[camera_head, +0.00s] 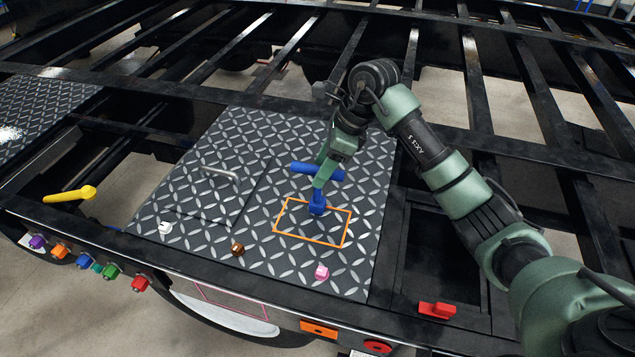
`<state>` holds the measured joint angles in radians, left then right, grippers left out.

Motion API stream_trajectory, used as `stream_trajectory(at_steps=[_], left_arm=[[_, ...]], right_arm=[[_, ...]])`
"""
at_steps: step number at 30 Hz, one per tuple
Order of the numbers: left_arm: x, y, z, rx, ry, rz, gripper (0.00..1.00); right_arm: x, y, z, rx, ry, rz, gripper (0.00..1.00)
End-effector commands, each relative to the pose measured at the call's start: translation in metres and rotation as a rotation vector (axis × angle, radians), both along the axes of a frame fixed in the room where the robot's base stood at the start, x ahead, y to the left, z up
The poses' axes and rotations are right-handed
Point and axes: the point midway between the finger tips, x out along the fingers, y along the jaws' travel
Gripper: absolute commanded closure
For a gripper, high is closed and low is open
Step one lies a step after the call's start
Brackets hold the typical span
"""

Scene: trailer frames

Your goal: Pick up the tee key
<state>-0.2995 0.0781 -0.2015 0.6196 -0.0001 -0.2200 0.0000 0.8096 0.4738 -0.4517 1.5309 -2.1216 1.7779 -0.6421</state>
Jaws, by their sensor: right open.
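The blue tee key (318,206) stands upright on the diamond-plate deck, its foot inside an orange outlined rectangle (347,228). Its crossbar is at the top, and my gripper hides part of it. My right gripper (322,176) reaches down from the upper right and is open at the crossbar. I cannot tell whether its fingers touch the key. My left gripper is not in view.
The diamond-plate deck (270,130) has a hatch with a metal handle (222,172). Small white (165,228), brown (238,249) and pink (321,272) pieces lie near its front edge. A yellow lever (70,194) is at left, a red piece (437,310) at right. Black frame beams surround the deck.

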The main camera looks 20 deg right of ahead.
Motion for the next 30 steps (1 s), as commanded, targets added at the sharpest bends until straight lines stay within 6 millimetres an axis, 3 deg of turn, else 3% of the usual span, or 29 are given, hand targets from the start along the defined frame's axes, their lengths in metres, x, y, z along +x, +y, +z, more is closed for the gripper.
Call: stream_trajectory(at_steps=[9,12,21,23,27,30], left_arm=[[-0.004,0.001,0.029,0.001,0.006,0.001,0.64],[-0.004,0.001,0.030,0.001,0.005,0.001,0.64],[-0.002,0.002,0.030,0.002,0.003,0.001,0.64],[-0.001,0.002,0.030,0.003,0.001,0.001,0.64],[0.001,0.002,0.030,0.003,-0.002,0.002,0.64],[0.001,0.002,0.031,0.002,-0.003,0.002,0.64]], right_arm=[[0.003,0.015,-0.037,0.005,0.007,0.000,0.48],[0.006,0.019,-0.050,0.005,0.004,0.000,0.48],[0.008,0.020,-0.058,0.002,0.000,-0.001,0.48],[0.008,0.020,-0.058,0.002,0.000,-0.001,0.62],[0.008,0.020,-0.057,0.002,0.000,-0.001,1.00],[0.008,0.020,-0.056,0.004,-0.001,-0.001,1.00]])
